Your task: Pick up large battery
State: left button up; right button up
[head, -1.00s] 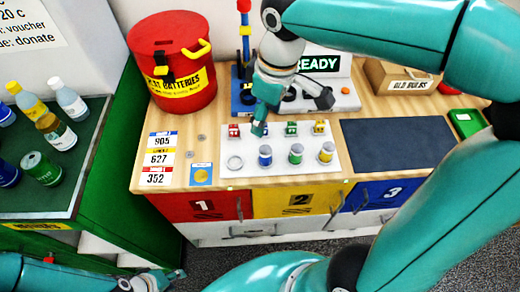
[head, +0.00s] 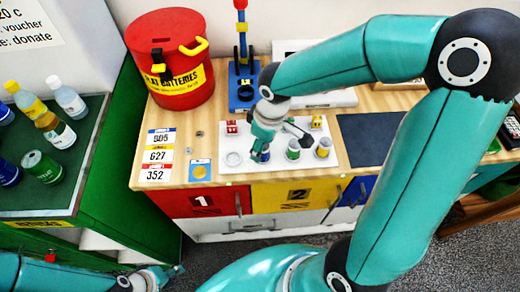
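Three upright cylindrical batteries with silver tops stand along the front of a white tray (head: 228,174): blue (head: 264,156), green (head: 293,150) and yellow (head: 323,148). The blue one is partly hidden by a finger of my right gripper (head: 280,143). That gripper points down over the tray with its fingers spread, one by the blue battery and one near the green. I cannot tell whether it touches either. Small blocks stand behind, red (head: 232,128) and yellow (head: 316,122); my gripper hides the middle. My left gripper (head: 174,279) is low at the bottom left, fingers apart and empty.
A red battery bin (head: 172,85) stands at the back left of the wooden counter (head: 205,115). A blue stand (head: 242,75) is behind the tray. A dark mat (head: 365,140) lies to the right.

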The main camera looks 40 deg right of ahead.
jog(key=shift+f, duration=0.5)
grip_shut()
jog(key=shift+w+r, duration=0.1)
jog(key=shift+r, duration=0.1)
